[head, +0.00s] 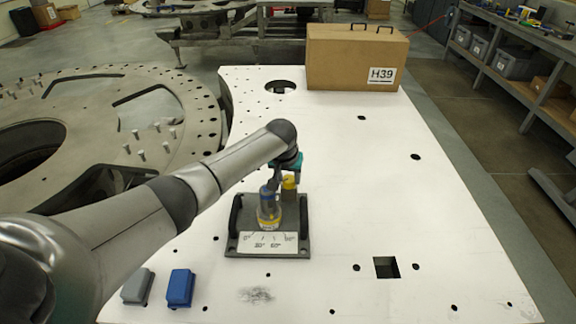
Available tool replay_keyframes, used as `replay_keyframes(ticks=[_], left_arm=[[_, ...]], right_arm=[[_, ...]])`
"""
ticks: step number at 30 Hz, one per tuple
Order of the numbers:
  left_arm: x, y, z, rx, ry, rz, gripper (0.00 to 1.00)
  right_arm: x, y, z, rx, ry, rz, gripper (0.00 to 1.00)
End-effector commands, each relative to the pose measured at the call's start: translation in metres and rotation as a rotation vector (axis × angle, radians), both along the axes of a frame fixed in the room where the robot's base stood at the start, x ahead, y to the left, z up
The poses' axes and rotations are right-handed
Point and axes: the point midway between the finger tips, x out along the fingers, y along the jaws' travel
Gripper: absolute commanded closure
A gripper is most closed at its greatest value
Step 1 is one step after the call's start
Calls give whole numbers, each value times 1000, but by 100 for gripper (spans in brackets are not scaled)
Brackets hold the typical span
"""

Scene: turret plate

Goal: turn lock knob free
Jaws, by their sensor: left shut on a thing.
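A dark fixture plate (240,243) with a handle bar on each side lies on the white table. A white scale card (268,243) at its front edge reads from 0° through 30° and 60°. Behind the card stands a yellow and clear round body with a blue knob (265,192) on top. My left gripper (275,180) reaches down from above and is shut at the blue knob. Its fingertips are small and partly hidden, so the exact contact is unclear. My right gripper is not in view.
A cardboard box (345,62) marked H39 stands at the table's back. Grey (137,287) and blue (180,288) blocks lie at the front left. A large round metal plate (185,110) with pegs is at left. The white table (440,230) is clear to the right, except for holes.

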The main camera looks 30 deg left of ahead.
Motion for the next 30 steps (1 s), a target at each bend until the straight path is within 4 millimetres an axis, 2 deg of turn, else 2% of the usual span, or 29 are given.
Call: replay_keyframes(ticks=[1,3,12,17,30], left_arm=[[0,-3,4,-4,2,43,100],[0,-3,3,-3,2,110,100],[2,-5,0,-3,1,396,100],[3,-5,-1,-3,0,546,100],[4,-5,-2,-1,0,880,100]], right_arm=[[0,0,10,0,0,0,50],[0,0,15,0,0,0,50],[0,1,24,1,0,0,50],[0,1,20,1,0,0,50],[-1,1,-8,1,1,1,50]])
